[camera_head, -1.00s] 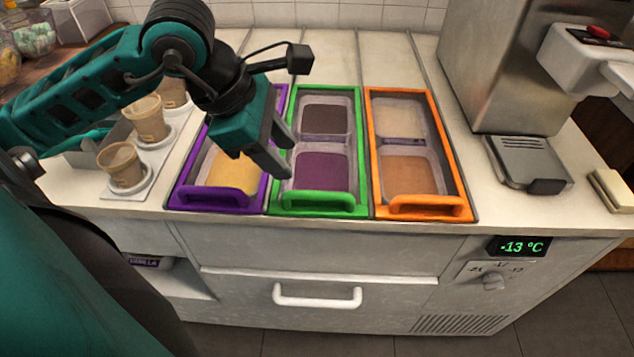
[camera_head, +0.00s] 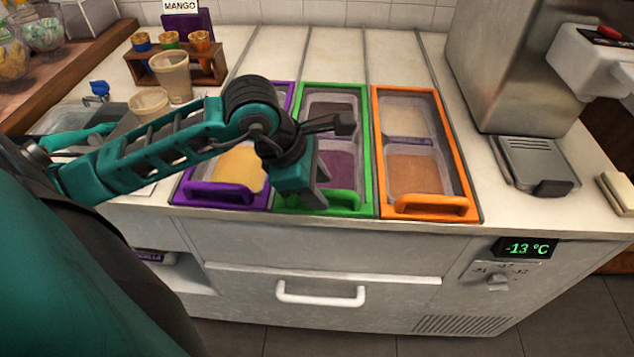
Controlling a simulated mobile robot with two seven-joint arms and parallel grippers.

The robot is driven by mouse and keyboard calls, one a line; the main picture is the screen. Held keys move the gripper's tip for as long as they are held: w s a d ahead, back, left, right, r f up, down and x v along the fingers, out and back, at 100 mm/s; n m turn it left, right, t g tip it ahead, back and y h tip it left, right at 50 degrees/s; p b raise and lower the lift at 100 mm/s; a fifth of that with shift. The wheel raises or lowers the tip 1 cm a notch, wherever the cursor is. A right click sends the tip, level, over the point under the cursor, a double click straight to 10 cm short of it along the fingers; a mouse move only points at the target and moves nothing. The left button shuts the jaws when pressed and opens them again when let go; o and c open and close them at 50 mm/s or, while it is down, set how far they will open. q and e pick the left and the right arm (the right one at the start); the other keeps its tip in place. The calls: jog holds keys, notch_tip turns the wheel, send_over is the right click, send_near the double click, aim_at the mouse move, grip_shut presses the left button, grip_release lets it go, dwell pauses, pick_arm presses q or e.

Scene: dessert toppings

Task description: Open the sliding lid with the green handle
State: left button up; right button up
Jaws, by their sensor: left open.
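The green-framed sliding lid (camera_head: 367,135) lies between the purple and the orange lids on the counter freezer. Its green handle (camera_head: 345,203) is at the front edge, and its left part is hidden behind my gripper. Through the lid I see a dark tub and a purple tub (camera_head: 338,166). The lid appears shut. My left gripper (camera_head: 318,201) is open, pointing down at the left end of the green handle. I cannot tell whether the fingers touch the handle. My right gripper is not in view.
The purple lid (camera_head: 222,194) is at left and the orange lid (camera_head: 428,207) at right, with handles at the front. Paper cups (camera_head: 170,78) and a wooden rack (camera_head: 187,62) stand at back left. A steel machine (camera_head: 495,60) stands right. The counter behind the lids is clear.

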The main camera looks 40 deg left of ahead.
pick_arm(q)
grip_shut()
dwell(0.5)
